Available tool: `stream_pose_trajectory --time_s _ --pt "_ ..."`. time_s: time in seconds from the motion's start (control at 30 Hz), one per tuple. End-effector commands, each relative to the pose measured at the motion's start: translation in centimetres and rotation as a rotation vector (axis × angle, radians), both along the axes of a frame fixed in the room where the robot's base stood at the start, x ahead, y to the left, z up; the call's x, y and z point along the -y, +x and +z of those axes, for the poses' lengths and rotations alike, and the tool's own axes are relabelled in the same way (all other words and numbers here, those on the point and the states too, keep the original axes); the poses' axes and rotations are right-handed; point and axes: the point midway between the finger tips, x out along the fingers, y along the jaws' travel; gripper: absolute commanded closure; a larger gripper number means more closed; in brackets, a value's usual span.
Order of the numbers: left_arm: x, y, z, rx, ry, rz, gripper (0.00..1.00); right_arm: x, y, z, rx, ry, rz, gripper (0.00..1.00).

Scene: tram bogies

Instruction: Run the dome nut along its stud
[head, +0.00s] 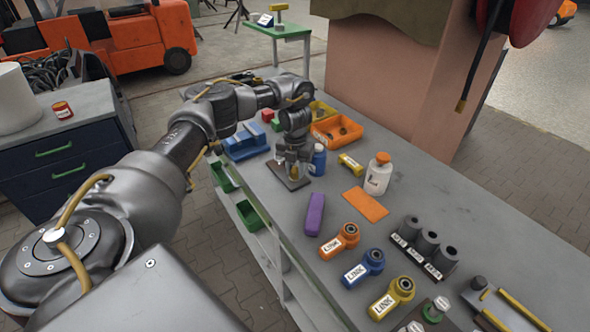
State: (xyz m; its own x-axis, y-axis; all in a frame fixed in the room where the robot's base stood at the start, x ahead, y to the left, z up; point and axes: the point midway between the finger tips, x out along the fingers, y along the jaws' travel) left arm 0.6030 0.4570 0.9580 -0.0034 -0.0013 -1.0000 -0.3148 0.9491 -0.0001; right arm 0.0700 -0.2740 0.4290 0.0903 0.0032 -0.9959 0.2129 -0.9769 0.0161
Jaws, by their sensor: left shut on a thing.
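My left gripper (294,168) points down over a small dark brown plate (283,183) on the grey bench. Its fingers are shut on a small brass-coloured piece (295,173), which looks like the dome nut. The fingers hide most of the piece. The stud is hidden, so I cannot tell how far the nut sits along it. My right gripper is not in view.
A blue bottle (318,160) stands close right of my left gripper. A blue vise-like block (245,141) and orange bin (336,131) lie behind. A white bottle (378,174), purple block (315,214), orange plate (365,205) and link parts (363,268) occupy the bench to the right.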

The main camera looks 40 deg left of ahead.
Motion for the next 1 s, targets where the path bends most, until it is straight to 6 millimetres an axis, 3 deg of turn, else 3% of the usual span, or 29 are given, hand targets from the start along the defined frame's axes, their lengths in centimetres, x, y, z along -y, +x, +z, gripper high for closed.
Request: stream_pose_trajectory --time_s 1.0 --pt "-0.2 0.3 0.4 0.010 0.004 -0.959 0.96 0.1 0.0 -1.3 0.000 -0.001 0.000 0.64"
